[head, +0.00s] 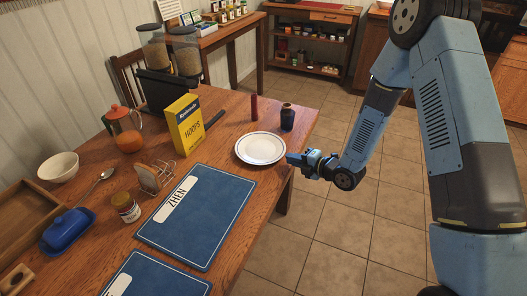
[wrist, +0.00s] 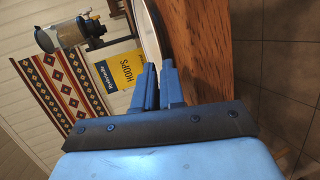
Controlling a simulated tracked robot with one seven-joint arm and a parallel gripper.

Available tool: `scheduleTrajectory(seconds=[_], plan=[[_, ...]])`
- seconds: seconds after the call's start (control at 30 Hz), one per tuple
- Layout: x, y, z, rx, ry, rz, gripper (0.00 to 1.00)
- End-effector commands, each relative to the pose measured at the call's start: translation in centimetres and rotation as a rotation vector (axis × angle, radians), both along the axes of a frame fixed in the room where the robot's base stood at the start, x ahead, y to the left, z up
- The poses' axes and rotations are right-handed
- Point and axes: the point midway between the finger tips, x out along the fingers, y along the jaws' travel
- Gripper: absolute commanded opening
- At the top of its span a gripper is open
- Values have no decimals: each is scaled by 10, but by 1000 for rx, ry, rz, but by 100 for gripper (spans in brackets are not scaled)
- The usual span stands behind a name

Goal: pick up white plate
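The white plate (head: 261,148) lies flat on the wooden table near its right edge in the head view. My gripper (head: 291,158) is at the plate's right side, level with its rim and pointing at it. In the wrist view the plate (wrist: 149,35) shows edge-on as a pale curved band. Its near rim reaches the gap between my two blue fingertips (wrist: 158,66). The fingers stand apart, and I see no clear grip on the rim. How far the rim sits between them is hard to tell.
A dark jar (head: 288,117) and a red cylinder (head: 254,107) stand behind the plate. A yellow HOOPS box (head: 185,124) stands to its left. A blue placemat (head: 196,216) lies in front. Open floor is right of the table (head: 271,199).

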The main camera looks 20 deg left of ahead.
Motion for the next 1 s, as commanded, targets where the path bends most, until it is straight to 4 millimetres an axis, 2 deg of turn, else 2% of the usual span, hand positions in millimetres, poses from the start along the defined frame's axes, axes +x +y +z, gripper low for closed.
scheduleTrajectory(seconds=[0.4,0.63,0.73,1.0], plan=[[11,44,-15,0,0,1,9],[12,45,-15,0,1,0,9],[12,45,-15,0,1,0,0],[12,45,-16,-2,2,0,0]])
